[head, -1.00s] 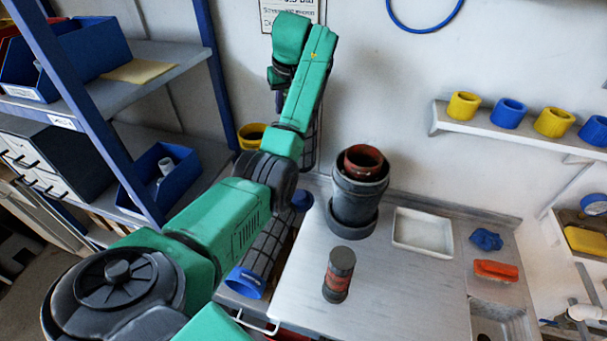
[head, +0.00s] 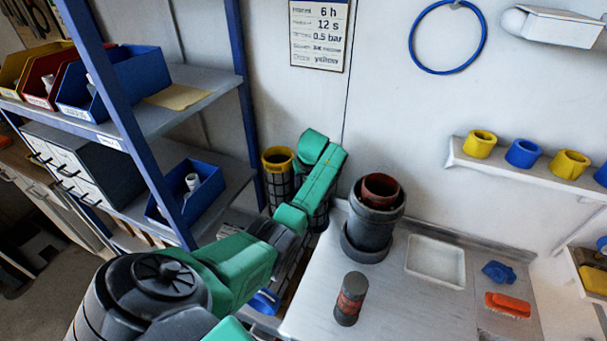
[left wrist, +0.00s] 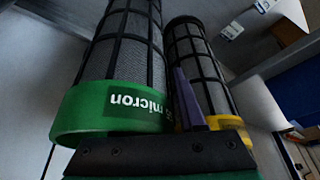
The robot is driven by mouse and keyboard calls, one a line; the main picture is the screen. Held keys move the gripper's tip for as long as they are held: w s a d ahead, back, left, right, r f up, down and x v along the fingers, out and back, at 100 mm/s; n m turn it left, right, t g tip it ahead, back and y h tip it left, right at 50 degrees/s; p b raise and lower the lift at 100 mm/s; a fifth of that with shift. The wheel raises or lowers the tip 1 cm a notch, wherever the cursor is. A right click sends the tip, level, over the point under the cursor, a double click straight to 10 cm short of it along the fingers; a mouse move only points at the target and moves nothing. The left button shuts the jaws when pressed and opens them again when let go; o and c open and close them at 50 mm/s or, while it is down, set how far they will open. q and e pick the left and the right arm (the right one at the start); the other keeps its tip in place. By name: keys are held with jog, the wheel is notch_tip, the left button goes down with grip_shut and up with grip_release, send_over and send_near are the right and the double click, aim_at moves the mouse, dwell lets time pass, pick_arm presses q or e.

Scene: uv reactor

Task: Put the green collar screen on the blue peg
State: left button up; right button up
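The green collar screen (left wrist: 110,105) fills the left of the left wrist view, a dark mesh cylinder with white "micron" lettering on its collar. The yellow collar screen (left wrist: 215,100) stands beside it on the right and also shows in the head view (head: 278,180). My left gripper (left wrist: 186,100) is close against the green collar. One finger shows between the two screens; the other is hidden, so its grip is unclear. In the head view my green left arm hides the gripper and the green collar. I cannot make out a blue peg.
A dark vessel with a red inner ring (head: 372,225), a dark cylinder with a red band (head: 350,298) and a white tray (head: 436,262) stand on the bench. Blue-posted shelving (head: 125,120) with bins is at left. A blue ring (head: 414,48) hangs on the wall.

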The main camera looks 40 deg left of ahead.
pick_arm(q)
jog(key=shift+r, duration=0.15)
jog(key=b+v, duration=0.3)
jog(key=v, duration=0.9)
jog(key=shift+b, duration=0.3)
jog(key=shift+s, duration=0.1)
